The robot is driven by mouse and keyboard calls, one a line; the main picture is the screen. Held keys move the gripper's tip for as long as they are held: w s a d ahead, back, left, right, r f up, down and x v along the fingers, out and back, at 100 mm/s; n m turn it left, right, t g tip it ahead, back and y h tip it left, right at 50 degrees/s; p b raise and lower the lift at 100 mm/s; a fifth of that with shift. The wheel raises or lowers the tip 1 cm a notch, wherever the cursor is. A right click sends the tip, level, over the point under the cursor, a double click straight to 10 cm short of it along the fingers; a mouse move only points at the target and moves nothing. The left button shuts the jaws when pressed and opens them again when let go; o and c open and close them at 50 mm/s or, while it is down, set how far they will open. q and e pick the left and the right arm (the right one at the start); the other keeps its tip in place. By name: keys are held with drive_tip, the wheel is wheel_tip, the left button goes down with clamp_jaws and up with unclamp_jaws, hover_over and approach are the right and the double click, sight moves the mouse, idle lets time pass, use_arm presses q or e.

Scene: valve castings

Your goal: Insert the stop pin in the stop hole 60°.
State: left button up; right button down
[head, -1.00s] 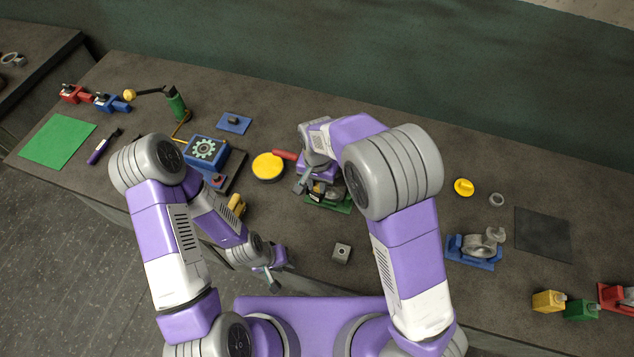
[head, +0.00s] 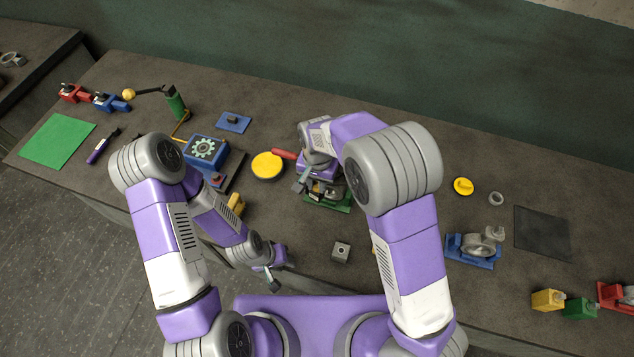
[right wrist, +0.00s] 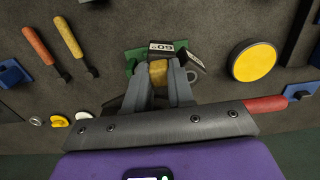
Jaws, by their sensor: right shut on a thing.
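My right gripper (head: 322,186) is over the green fixture (head: 338,205) near the table's middle. In the right wrist view its fingers (right wrist: 159,75) are shut on a brass-yellow piece that I take to be the stop pin (right wrist: 158,70). Most of the pin and its lower end are hidden by the fingers. Just beyond the fingertips is a black-and-white label reading 60 (right wrist: 161,47), upside down, on the green fixture (right wrist: 133,58). The stop hole itself is not visible. My left gripper (head: 279,264) hangs low near the table's front edge; its jaws are too small to read.
A yellow disc (head: 267,166) and a red handle (head: 284,154) lie left of the right gripper. A small metal block (head: 341,252) lies in front. A blue stand (head: 474,256) with a grey casting (head: 481,244) is to the right. Open table surrounds the block.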

use_arm(q)
drive_tip(key=shift+f, duration=0.25)
use_arm(e)
drive_tip(key=shift+a+f, duration=0.1)
drive_tip(key=shift+a, duration=0.05)
drive_tip(key=c, duration=0.9)
unclamp_jaws()
drive_tip(key=shift+w, duration=0.1)
use_arm(q)
drive_tip(key=shift+r, duration=0.1)
use_arm(e)
drive_tip(key=shift+r, duration=0.2)
use_arm(q)
drive_tip(key=shift+r+p, duration=0.4)
drive_tip(key=shift+p, duration=0.3)
use_arm(e)
drive_tip(key=shift+w+r, duration=0.15)
drive_tip(key=shift+r, duration=0.4)
use_arm(q)
wheel_tip(320, 180, up, 5)
drive_tip(key=p, duration=0.5)
drive_tip(key=shift+d+r, duration=0.1)
drive_tip(key=shift+r, duration=0.05)
use_arm(e)
wheel_tip(320, 180, up, 7)
drive_tip(key=shift+f, duration=0.1)
use_arm(q)
drive_tip(key=shift+s, duration=0.1)
use_arm(e)
drive_tip(key=shift+s, duration=0.2)
